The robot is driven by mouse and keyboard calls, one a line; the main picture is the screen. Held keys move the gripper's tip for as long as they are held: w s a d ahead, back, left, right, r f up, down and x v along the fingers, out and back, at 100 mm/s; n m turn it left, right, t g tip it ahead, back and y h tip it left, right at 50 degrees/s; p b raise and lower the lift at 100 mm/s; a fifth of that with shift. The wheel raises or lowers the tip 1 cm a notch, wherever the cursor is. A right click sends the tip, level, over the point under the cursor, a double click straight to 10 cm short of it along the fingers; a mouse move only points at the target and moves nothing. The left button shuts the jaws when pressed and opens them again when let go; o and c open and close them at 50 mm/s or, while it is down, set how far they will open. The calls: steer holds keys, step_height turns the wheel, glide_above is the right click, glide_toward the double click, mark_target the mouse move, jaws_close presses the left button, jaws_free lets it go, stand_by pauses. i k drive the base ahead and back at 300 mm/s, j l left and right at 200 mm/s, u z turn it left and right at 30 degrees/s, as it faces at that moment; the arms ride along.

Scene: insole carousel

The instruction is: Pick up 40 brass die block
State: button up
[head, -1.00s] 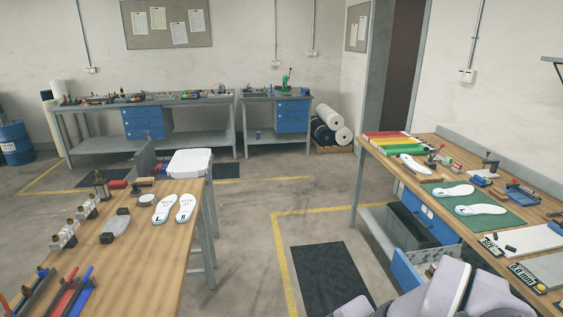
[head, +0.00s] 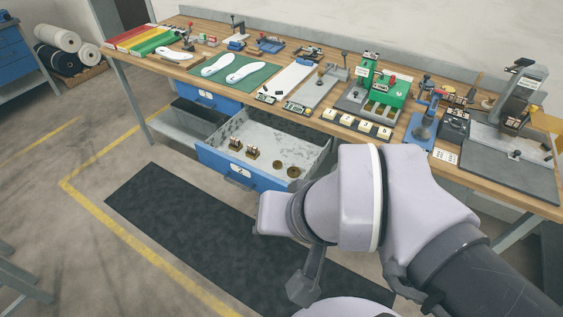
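Small brass blocks stand in an open blue drawer marked 2 under the workbench: one brass block (head: 235,143) at the left and another brass block (head: 252,152) beside it. Two round brass pieces, one (head: 277,166) and another (head: 293,171), lie to their right in the same drawer (head: 232,172). I cannot read any number 40 on them. My arm reaches in from the lower right, in front of the drawer's right part. What looks like my gripper (head: 304,284) is a dark part hanging below the wrist, apart from the drawer; its fingers cannot be made out.
The workbench (head: 222,92) carries a green mat (head: 240,83) with white insoles, a green press (head: 391,91) and several labelled tiles. A shut blue drawer (head: 215,98) is left of the open one. A dark floor mat (head: 180,205) lies in front, clear.

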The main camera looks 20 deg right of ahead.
mark_target(510, 122)
steer(key=z, duration=2.2)
